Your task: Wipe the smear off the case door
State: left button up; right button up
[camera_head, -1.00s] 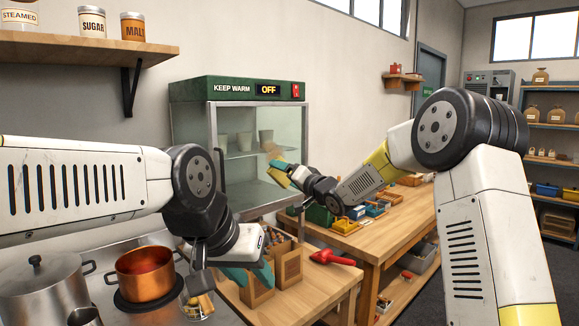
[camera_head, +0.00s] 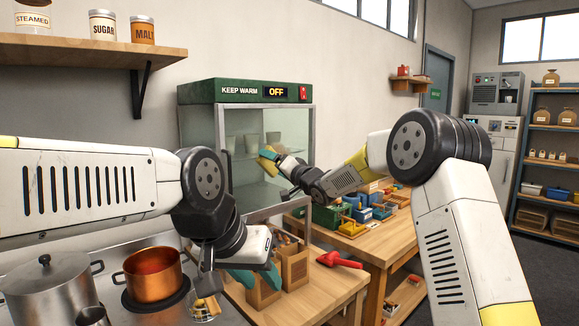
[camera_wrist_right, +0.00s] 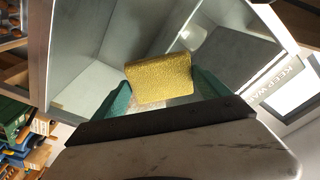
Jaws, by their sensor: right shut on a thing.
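The keep-warm case's glass door (camera_head: 290,130) is shut in the head view. My right gripper (camera_head: 271,156) is shut on a yellow sponge (camera_head: 267,163) and holds it at the door glass. In the right wrist view the sponge (camera_wrist_right: 160,78) sits between the teal fingers, against or very close to the glass; contact cannot be told for sure. No clear smear shows now; the sponge and gripper cover that part of the door. My left gripper (camera_head: 256,278) is low in front of the case, its teal fingers apart beside wooden boxes, holding nothing visible.
Wooden boxes (camera_head: 293,268) and a red scoop (camera_head: 338,260) are on the near bench. A copper pot (camera_head: 153,276) and a lidded pot (camera_head: 48,290) stand on the stove at left. Coloured bins (camera_head: 352,226) fill the bench right of the case.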

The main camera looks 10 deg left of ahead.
jog(key=shift+x, duration=1)
dwell(0.6)
jog(key=w+d, duration=0.7)
jog(key=w, duration=0.2)
jog(key=shift+w, duration=0.15)
dwell(0.9)
jog(key=shift+d, duration=0.1)
